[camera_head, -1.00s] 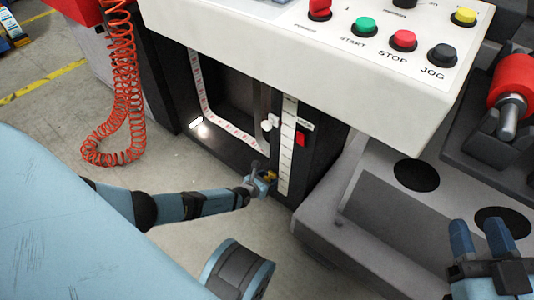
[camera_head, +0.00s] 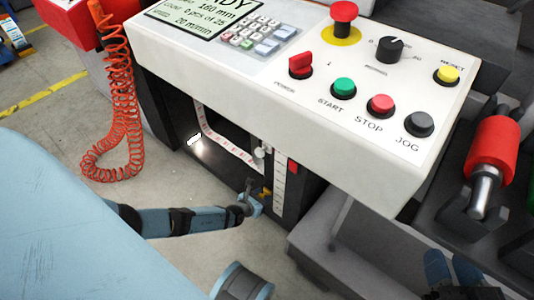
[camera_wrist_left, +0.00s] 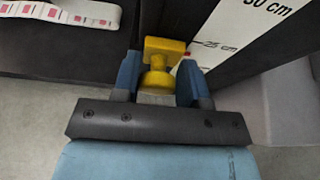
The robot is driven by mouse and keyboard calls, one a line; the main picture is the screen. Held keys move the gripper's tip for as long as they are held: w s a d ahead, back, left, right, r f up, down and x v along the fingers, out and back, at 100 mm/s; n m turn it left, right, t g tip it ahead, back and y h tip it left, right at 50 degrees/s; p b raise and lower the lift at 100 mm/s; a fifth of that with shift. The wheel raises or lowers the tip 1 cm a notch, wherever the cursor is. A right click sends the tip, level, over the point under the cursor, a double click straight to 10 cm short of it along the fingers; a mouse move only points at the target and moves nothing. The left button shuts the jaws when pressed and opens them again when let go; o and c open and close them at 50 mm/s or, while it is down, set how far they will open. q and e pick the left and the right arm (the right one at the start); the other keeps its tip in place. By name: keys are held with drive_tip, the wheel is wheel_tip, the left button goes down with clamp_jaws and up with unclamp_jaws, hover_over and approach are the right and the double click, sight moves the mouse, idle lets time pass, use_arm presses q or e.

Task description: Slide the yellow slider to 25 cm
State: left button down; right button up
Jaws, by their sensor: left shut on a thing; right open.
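The yellow slider (camera_wrist_left: 160,65) sits between the two blue fingers of my left gripper (camera_wrist_left: 160,80) in the left wrist view. The gripper is shut on it. The slider is beside the white scale (camera_wrist_left: 225,45), close to the 25 cm mark, with a small red mark by its right side; the 30 cm label is further up. In the head view my left gripper (camera_head: 252,204) is low at the scale (camera_head: 279,185), and only a bit of yellow slider (camera_head: 266,193) shows. My right gripper (camera_head: 452,268) is at the lower right, open and empty, partly cut off.
The control panel (camera_head: 300,95) overhangs the scale, with start, stop and jog buttons. A red switch (camera_head: 292,167) and a white knob (camera_head: 260,152) are near the scale. A label strip (camera_head: 225,145) runs behind. A red coiled hose (camera_head: 120,100) hangs at left.

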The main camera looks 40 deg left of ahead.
use_arm(q)
drive_tip(key=shift+w+a+r, duration=0.1)
drive_tip(key=shift+a+r, duration=0.05)
drive_tip(key=shift+r, duration=0.35)
drive_tip(key=shift+a+r, duration=0.15)
drive_tip(key=shift+r, duration=0.3)
drive_tip(key=shift+f, duration=0.15)
use_arm(e)
drive_tip(key=shift+s+a, duration=0.1)
drive_tip(key=shift+s, duration=0.4)
use_arm(q)
drive_tip(key=c, duration=0.8)
unclamp_jaws()
use_arm(e)
drive_tip(key=shift+r, duration=0.1)
use_arm(q)
drive_tip(key=shift+s, duration=0.25)
drive_tip(key=p+v, duration=0.5)
drive_tip(key=v, duration=0.8)
drive_tip(key=shift+s+d+p, duration=0.1)
drive_tip(key=shift+s+p, duration=0.15)
drive_tip(key=shift+p, duration=0.05)
use_arm(e)
wheel_tip(320, 180, up, 6)
drive_tip(key=m+t, duration=0.1)
drive_tip(key=t, duration=0.1)
drive_tip(key=shift+s+r+m, duration=0.25)
drive_tip(key=shift+s+m, duration=0.05)
drive_tip(key=shift+m, duration=0.1)
